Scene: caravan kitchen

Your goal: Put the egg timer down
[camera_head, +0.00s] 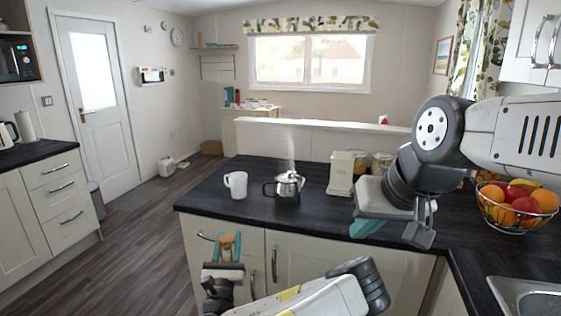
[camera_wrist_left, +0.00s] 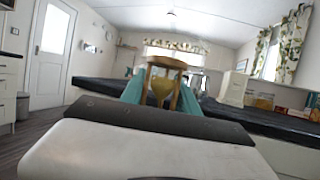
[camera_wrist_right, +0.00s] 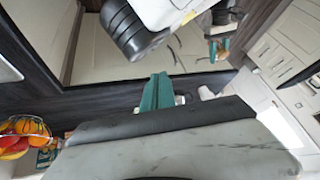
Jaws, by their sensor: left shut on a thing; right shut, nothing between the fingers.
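The egg timer (camera_head: 229,242) is a small wooden-framed hourglass with yellowish sand. It also shows in the left wrist view (camera_wrist_left: 164,86), roughly upright between teal fingers. My left gripper (camera_head: 228,252) is shut on it and holds it in front of the cabinet doors, near the counter's front edge. The fingers hide part of the timer. My right gripper (camera_head: 368,228) is shut and empty at the counter's front edge on the right; its teal fingers also show in the right wrist view (camera_wrist_right: 157,92).
On the dark counter (camera_head: 215,203) stand a white mug (camera_head: 236,184), a steaming metal pot (camera_head: 287,188), and a cream canister (camera_head: 341,173). A fruit bowl (camera_head: 518,208) and a sink (camera_head: 530,298) are at right. Counter space in front of the mug and pot is clear.

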